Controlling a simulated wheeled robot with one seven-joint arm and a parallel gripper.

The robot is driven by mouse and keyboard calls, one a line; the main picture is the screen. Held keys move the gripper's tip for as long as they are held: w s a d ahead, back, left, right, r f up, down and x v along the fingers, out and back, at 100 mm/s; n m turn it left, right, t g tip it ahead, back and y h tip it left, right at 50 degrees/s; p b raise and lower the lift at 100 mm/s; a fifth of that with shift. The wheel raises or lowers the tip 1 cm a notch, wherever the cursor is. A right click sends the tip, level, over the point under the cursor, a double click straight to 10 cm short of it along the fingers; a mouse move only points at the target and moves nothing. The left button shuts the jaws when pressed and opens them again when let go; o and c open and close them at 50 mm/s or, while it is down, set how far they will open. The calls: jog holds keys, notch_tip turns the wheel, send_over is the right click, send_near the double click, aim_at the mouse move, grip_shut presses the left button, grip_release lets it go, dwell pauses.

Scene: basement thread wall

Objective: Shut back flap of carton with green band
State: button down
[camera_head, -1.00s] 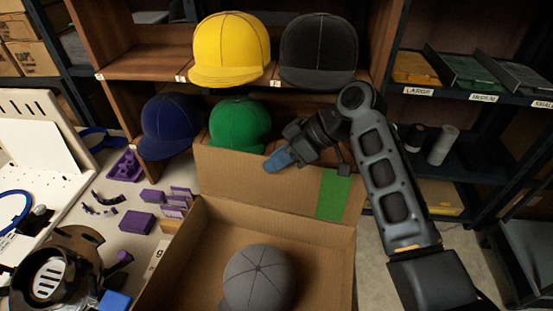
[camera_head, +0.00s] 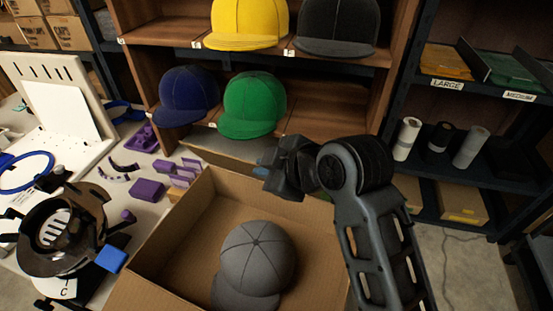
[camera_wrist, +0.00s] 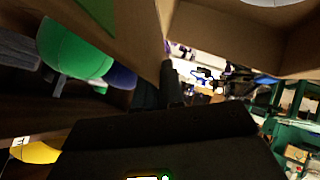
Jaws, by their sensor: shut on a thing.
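The open carton (camera_head: 165,245) stands in front of the shelf with a grey cap (camera_head: 255,262) inside. Its back flap (camera_head: 228,162) shows as a narrow cardboard strip at the far rim, foreshortened and partly hidden by my gripper and arm. My gripper (camera_head: 266,168) is at the flap, shut on it as far as I can tell; the fingertips are small and dark here. In the wrist view the flap (camera_wrist: 135,35) fills the upper left, with the bright green band (camera_wrist: 95,10) at the top edge. In the head view my arm hides most of the band.
Yellow (camera_head: 248,22), black (camera_head: 338,25), blue (camera_head: 187,95) and green (camera_head: 254,103) caps sit on the wooden shelf close behind the flap. A table with purple parts (camera_head: 148,189) and a dark round device (camera_head: 62,230) is at left. A dark rack (camera_head: 480,125) stands at right.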

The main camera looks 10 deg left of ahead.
jog(key=s+f+t+b, duration=0.1)
jog(key=b, duration=0.1)
jog(key=s+f+n+t+b, duration=0.1)
jog(key=s+f+b, duration=0.1)
jog(key=b, duration=0.1)
jog(key=s+f+n+t+b, duration=0.1)
jog(key=s+f+t+b, duration=0.1)
jog(key=b, duration=0.1)
jog(key=shift+a+f, duration=0.15)
jog(key=shift+a, duration=0.25)
jog(key=f+b, duration=0.1)
jog(key=b, duration=0.1)
jog(key=s+n+t+b, duration=0.1)
jog(key=shift+s+a+f+n+t+y+b, duration=0.1)
jog(key=shift+s+f+n+t+y+b, duration=0.05)
jog(key=shift+f+n+t+y+b, duration=0.2)
jog(key=c, duration=1.3)
grip_release()
jog(key=shift+s, duration=0.1)
jog(key=shift+v, duration=3.8)
jog(key=shift+c, duration=0.3)
